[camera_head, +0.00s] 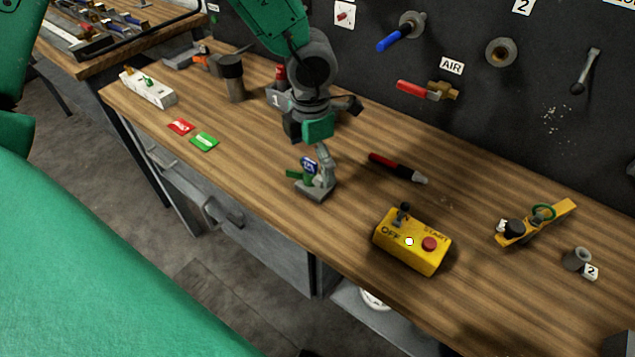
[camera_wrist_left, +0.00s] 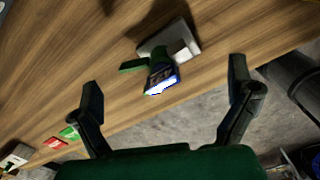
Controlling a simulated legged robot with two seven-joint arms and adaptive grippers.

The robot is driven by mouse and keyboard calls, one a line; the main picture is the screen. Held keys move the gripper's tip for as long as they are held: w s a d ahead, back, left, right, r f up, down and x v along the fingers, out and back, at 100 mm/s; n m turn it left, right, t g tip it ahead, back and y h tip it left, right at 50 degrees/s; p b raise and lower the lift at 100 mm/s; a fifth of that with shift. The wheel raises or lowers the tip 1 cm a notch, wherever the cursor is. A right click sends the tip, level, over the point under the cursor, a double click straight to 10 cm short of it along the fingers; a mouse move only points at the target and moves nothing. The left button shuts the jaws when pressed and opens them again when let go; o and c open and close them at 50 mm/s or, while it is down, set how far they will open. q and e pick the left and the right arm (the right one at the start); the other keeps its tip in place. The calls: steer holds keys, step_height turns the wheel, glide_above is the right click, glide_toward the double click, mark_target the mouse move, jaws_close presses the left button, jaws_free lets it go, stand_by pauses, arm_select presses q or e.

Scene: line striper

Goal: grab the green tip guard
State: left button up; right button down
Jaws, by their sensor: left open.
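A small green part (camera_head: 297,174), which looks like the tip guard, sticks out sideways from a small grey stand (camera_head: 316,192) on the wooden bench. A piece with a blue and white face sits beside it. In the left wrist view the green part (camera_wrist_left: 134,66) and the grey stand (camera_wrist_left: 178,42) lie ahead, between the directions of the two fingers. My left gripper (camera_head: 318,130) is just above and behind the stand in the head view, apart from it. My right gripper is not in view.
A yellow control box (camera_head: 412,251) stands to the right, with a red-black marker-like tool (camera_head: 397,168) behind it. Red (camera_head: 180,127) and green (camera_head: 205,142) cards lie to the left. A dark cup (camera_head: 232,80) and a grey bin (camera_head: 280,98) stand behind. The bench's front edge is close.

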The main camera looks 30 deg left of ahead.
mark_target(311, 186)
arm_select(q)
steer(key=f, duration=0.3)
steer(key=shift+a, duration=0.35)
steer(key=shift+w+a+f, duration=0.15)
steer(key=shift+a+f, duration=0.15)
steer(key=shift+f, duration=0.05)
steer(key=shift+d+r, duration=0.15)
steer(key=shift+d, duration=0.15)
steer(key=c, duration=0.8)
steer(key=shift+d, duration=0.25)
steer(key=c, duration=0.8)
